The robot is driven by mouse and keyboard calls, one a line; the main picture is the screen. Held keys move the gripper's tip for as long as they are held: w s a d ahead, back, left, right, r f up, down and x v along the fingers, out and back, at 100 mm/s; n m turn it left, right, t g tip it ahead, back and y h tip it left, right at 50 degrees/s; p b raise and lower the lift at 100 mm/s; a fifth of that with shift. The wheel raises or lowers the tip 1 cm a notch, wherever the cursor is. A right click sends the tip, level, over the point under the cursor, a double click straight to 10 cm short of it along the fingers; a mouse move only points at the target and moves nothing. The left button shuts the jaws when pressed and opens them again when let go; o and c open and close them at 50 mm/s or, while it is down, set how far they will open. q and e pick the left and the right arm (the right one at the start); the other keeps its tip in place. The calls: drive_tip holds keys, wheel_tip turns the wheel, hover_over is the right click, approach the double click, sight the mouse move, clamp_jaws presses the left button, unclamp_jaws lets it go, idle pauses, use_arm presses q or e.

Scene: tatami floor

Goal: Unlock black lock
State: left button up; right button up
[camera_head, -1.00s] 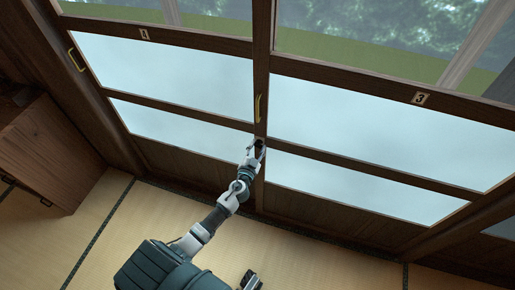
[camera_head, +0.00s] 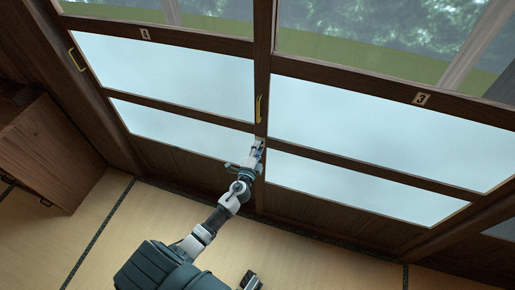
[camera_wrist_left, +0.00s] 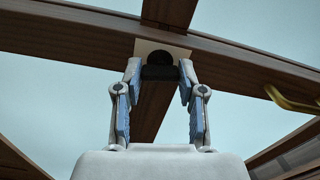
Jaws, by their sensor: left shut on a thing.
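The black lock (camera_wrist_left: 159,62) shows in the left wrist view as a round black knob on a pale square plate (camera_wrist_left: 142,46), with a dark bar at its lower side. The plate sits where the dark wooden door post crosses a rail. My left gripper (camera_wrist_left: 160,73) is shut on the lock, one fingertip at each side of the dark bar. In the head view my left gripper (camera_head: 257,150) reaches the post below the brass handle, and it hides the lock there. A dark and white part at the bottom edge seems to be my right gripper (camera_head: 250,281); its fingers are unclear.
Sliding doors with frosted panes (camera_head: 370,120) fill the wall, marked by number plates (camera_head: 421,99). A brass handle (camera_head: 258,108) stands just above my left gripper. A wooden cabinet (camera_head: 45,150) stands at the left. The tatami floor (camera_head: 330,260) at right is clear.

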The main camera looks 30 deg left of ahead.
use_arm(q)
drive_tip(key=shift+d+f+m, duration=0.2)
drive_tip(key=shift+m, duration=0.8)
use_arm(e)
drive_tip(key=shift+f, duration=0.25)
use_arm(q)
drive_tip(key=shift+f+m, duration=0.15)
drive_tip(key=shift+m, duration=0.15)
use_arm(e)
drive_tip(key=shift+s, duration=0.1)
use_arm(q)
drive_tip(key=o, duration=1.1)
drive_tip(key=shift+o, duration=0.2)
use_arm(e)
drive_tip(key=shift+f, duration=0.1)
drive_tip(key=shift+d, duration=0.1)
use_arm(q)
drive_tip(key=shift+s+r, duration=0.1)
drive_tip(key=shift+r, duration=0.1)
drive_tip(key=v, duration=1.1)
drive_tip(key=shift+s, duration=0.35)
